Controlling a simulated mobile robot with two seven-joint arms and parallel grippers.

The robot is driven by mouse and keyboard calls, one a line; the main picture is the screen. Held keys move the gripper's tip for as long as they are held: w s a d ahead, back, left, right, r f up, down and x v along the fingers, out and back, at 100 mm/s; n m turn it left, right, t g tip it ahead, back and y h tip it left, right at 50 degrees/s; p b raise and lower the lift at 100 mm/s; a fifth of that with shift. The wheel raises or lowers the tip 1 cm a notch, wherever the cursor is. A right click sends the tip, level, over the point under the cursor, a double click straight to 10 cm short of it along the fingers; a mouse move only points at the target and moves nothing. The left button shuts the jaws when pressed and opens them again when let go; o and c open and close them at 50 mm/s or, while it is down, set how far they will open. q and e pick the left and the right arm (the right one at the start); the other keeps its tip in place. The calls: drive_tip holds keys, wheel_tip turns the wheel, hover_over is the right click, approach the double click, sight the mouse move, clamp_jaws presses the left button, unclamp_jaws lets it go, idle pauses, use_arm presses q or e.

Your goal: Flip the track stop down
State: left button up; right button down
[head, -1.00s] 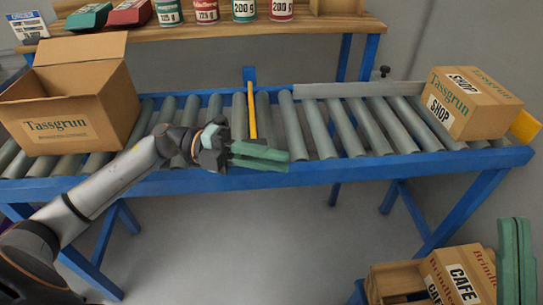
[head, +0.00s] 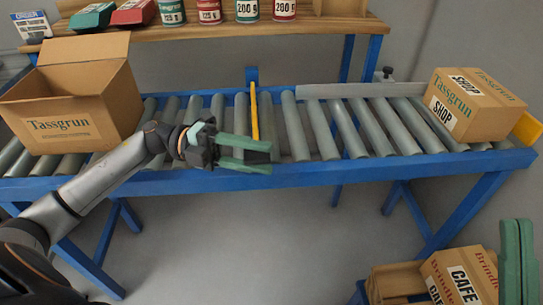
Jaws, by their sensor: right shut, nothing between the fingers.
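The track stop is a thin yellow bar (head: 254,112) at the middle of the roller conveyor (head: 290,176). It runs from a blue bracket (head: 251,75) at the back rail towards the front. Its near end meets my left gripper's upper finger in the picture; I cannot tell whether they touch. My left gripper (head: 258,155) is over the front part of the rollers, fingers pointing right, open with a gap between them. My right gripper (head: 517,262) is at the lower right edge, shut and empty, away from the conveyor.
An open Tassgrun carton (head: 68,110) stands on the left rollers. A closed Tassgrun carton (head: 472,105) sits at the right end, beside a yellow plate (head: 527,129). A wooden shelf (head: 225,33) with tins is behind. A CAFE box (head: 455,280) is low right.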

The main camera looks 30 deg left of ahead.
use_arm(q)
drive_tip(key=shift+s+a+f, duration=0.1)
drive_tip(key=shift+s+a, duration=0.05)
drive_tip(key=shift+a, duration=0.9)
drive_tip(key=shift+s+a, duration=0.15)
drive_tip(key=shift+a, duration=0.9)
drive_tip(key=shift+s+a+f+b, duration=0.1)
drive_tip(key=shift+s+a+b, duration=0.15)
drive_tip(key=shift+a, duration=1.15)
drive_tip(key=shift+s+a+f+b, duration=0.1)
drive_tip(key=shift+s+a+b, duration=0.1)
drive_tip(key=shift+a, duration=1.25)
drive_tip(key=shift+s+a+b, duration=0.25)
drive_tip(key=shift+a, duration=1.15)
drive_tip(key=shift+s+a+b, duration=0.25)
drive_tip(key=shift+a+b, duration=0.25)
drive_tip(key=shift+a, duration=0.95)
drive_tip(key=shift+s+a+b, duration=0.2)
drive_tip(key=shift+a+b, duration=0.25)
drive_tip(key=shift+a, duration=0.95)
drive_tip(key=shift+s+f, duration=0.1)
